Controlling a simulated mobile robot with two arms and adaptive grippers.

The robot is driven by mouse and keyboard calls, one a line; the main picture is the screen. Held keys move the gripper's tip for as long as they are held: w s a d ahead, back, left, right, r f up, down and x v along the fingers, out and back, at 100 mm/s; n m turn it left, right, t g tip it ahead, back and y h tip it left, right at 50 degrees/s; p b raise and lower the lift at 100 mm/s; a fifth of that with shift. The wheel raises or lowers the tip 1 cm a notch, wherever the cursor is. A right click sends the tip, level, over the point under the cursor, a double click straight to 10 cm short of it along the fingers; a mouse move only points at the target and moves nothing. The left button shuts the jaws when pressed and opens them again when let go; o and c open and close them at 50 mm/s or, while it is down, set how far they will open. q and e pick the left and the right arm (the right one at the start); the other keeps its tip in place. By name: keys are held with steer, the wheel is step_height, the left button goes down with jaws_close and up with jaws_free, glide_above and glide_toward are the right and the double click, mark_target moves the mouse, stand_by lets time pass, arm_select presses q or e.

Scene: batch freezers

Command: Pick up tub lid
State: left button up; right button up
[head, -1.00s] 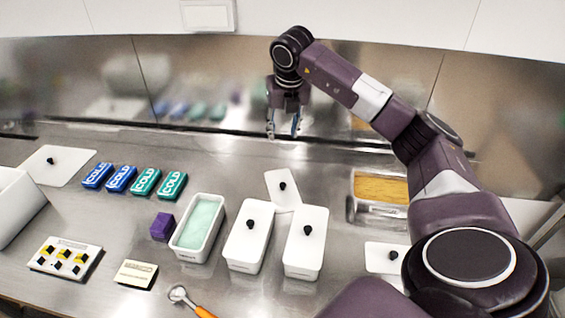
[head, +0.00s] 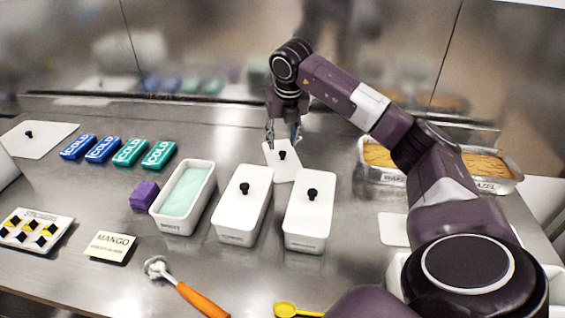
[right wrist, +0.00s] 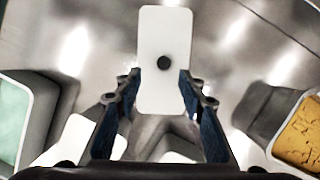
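A loose white tub lid (head: 275,168) with a black knob (head: 282,155) lies flat on the steel counter, behind the two lidded tubs. In the right wrist view the lid (right wrist: 165,95) lies ahead, its knob (right wrist: 164,63) between the lines of the fingers. My right gripper (head: 284,142) is open and empty, over the lid's far end. In the right wrist view its fingers (right wrist: 160,112) are spread apart, with nothing between them but the view of the lid and counter. I cannot tell the exact height above the knob. My left gripper is not in view.
Two lidded white tubs (head: 243,203) (head: 310,208) and an open tub of mint ice cream (head: 187,190) stand in front. Cold packs (head: 120,150) and a purple block (head: 145,194) lie left. A metal pan of orange ice cream (head: 487,166) stands right. A scoop (head: 185,285) lies in front.

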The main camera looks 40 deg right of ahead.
mark_target(283, 152)
steer(key=x, duration=0.4)
steer(key=p+x, duration=0.1)
steer(key=x, duration=0.1)
steer(key=shift+w+d+f, duration=0.1)
steer(key=shift+d+f, duration=0.15)
steer(key=shift+d, duration=0.2)
jaws_close()
